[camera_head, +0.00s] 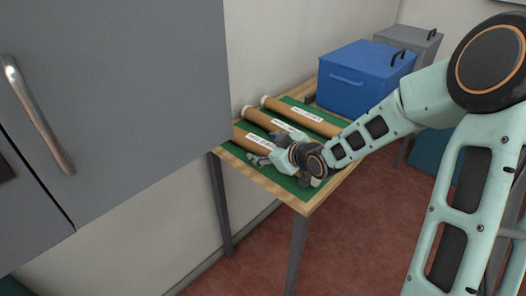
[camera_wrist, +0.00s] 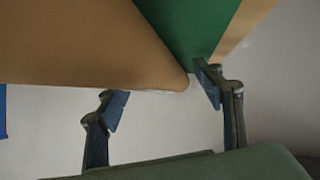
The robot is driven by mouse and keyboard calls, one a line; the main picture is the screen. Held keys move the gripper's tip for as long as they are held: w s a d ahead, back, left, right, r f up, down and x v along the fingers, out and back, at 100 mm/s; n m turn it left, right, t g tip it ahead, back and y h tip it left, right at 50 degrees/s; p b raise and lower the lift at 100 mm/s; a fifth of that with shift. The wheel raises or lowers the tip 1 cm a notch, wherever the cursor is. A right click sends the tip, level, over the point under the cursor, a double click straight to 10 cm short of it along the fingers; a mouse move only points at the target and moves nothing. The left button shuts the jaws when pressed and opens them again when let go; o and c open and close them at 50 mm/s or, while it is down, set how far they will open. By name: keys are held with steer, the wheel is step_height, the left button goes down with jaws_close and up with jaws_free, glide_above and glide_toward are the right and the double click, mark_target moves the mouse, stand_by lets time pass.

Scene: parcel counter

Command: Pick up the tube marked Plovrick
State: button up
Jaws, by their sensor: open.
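Three brown cardboard tubes with white labels lie side by side on a green mat (camera_head: 262,174): a back tube (camera_head: 325,128), a middle tube (camera_head: 257,117) and a front tube (camera_head: 240,132). The label print is too small to read, so I cannot tell which is marked Plovrick. My gripper (camera_head: 255,160) is at the front tube, and my wrist hides part of it. In the wrist view my gripper (camera_wrist: 163,97) is open, with a brown tube (camera_wrist: 90,45) large and close beyond the fingers. I cannot tell whether they touch it.
The mat lies on a wood-edged table (camera_head: 306,206) against the wall. A blue lidded box (camera_head: 355,90) stands behind the tubes to the right, with a grey box (camera_head: 412,42) beyond. A grey cabinet (camera_head: 120,90) fills the left foreground. A strip of mat in front is bare.

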steer(key=c, duration=1.5)
steer(key=shift+r, duration=0.1)
steer(key=shift+r, duration=0.1)
